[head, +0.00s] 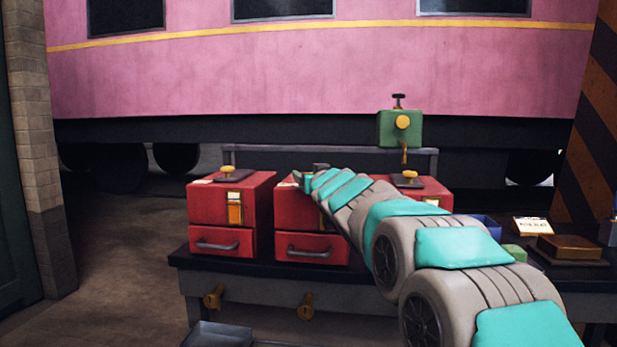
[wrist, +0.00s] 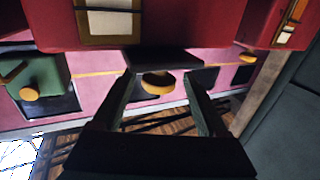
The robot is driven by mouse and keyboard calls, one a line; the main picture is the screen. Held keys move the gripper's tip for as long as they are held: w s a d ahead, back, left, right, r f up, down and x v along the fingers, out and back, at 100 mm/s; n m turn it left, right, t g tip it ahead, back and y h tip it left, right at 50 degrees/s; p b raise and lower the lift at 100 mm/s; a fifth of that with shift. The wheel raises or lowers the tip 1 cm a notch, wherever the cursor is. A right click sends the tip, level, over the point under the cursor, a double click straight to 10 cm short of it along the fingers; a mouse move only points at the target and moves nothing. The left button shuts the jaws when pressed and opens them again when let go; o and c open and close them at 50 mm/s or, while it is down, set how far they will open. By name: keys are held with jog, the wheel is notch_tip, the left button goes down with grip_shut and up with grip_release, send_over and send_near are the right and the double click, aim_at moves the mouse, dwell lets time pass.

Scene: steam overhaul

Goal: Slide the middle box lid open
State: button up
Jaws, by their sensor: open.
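The middle red box (head: 311,247) stands on the dark bench, with a grey handle on its front; my arm partly covers its top. In the wrist view, which is upside down, that red box (wrist: 190,30) fills the top with a pale label panel. Its dark lid plate (wrist: 165,60) carries a round yellow knob (wrist: 157,84). My gripper (wrist: 160,78) is open, with one finger on each side of the knob. I cannot tell whether either finger touches it. In the head view my gripper (head: 308,181) is over the middle box, and the knob is hidden.
The left red box (head: 222,204) and right red box (head: 437,196) stand either side on the bench (head: 262,268), with yellow knobs on dark plates. A green device (head: 390,128) rises behind. A brown block (head: 570,246) and a card (head: 532,227) lie at right. A pink carriage stands behind.

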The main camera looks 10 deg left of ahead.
jog(key=shift+v, duration=2.5)
jog(key=s+d+f+m+g+h+p, duration=0.35)
jog(key=s+d+f+g+h, duration=0.4)
jog(key=s+d+f, duration=1.1)
jog(key=s+d+f+g+p, duration=0.1)
jog(key=s+f+g, duration=0.2)
jog(key=s, duration=0.8)
jog(key=s+d+f+g, duration=0.1)
jog(key=s+f+g, duration=0.3)
jog(key=s, duration=0.8)
jog(key=s+d+f+g+y+p, duration=0.1)
jog(key=s+f+g, duration=0.3)
jog(key=s, duration=0.8)
jog(key=shift+s+d+f+m+p, duration=0.3)
jog(key=shift+d+f, duration=0.3)
jog(key=shift+f, duration=0.35)
